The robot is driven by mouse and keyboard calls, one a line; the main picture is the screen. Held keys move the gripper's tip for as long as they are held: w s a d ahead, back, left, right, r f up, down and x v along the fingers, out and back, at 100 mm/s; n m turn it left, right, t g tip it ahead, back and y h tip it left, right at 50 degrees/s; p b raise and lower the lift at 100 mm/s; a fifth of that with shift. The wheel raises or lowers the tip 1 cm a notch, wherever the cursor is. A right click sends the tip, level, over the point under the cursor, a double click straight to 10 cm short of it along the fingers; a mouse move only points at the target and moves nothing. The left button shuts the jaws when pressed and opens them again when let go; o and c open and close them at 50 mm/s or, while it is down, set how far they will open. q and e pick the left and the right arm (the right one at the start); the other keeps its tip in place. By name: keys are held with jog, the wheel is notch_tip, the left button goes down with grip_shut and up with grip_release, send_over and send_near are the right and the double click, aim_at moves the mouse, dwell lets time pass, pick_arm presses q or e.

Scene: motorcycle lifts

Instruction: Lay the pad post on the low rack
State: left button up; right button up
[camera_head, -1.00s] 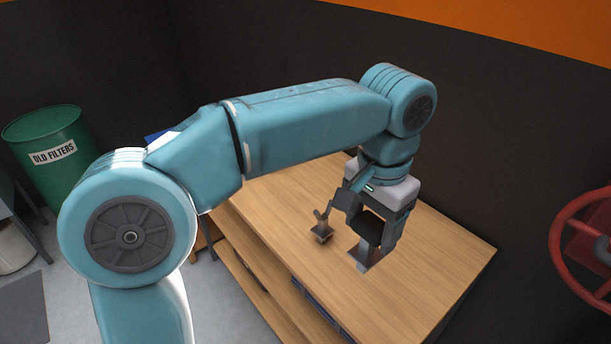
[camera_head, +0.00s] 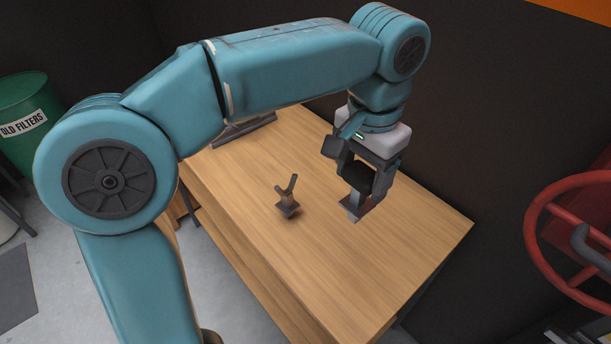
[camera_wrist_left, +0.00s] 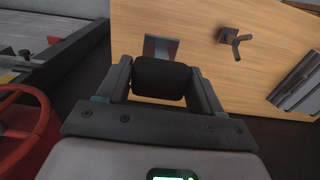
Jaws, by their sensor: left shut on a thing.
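My left gripper (camera_head: 361,186) is shut on the pad post, over the wooden bench top. In the left wrist view the post's black pad (camera_wrist_left: 160,78) sits between the fingers, and its grey plate (camera_wrist_left: 160,47) shows beyond. The plate also shows below the fingers in the head view (camera_head: 355,209); I cannot tell whether it touches the wood. A grey ridged piece, which looks like the low rack (camera_head: 241,133), lies at the bench's far left end, partly behind my arm. It also shows at the right of the left wrist view (camera_wrist_left: 297,86). My right gripper is not in view.
A small forked post (camera_head: 287,201) stands on the wooden bench (camera_head: 370,280), left of the held post. The bench front and right are clear. A red wheel (camera_head: 570,235) is at the right. A green drum (camera_head: 28,120) stands far left.

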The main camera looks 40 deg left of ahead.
aim_at(354, 206)
pick_arm(q)
notch_tip(354, 206, down, 20)
jog(key=shift+s+a+f+b, duration=0.15)
jog(key=shift+f+b, duration=0.05)
jog(key=shift+b, duration=0.1)
jog(key=o, duration=0.9)
jog(key=shift+o, duration=1.2)
notch_tip(354, 206, up, 12)
jog(key=shift+r, duration=0.2)
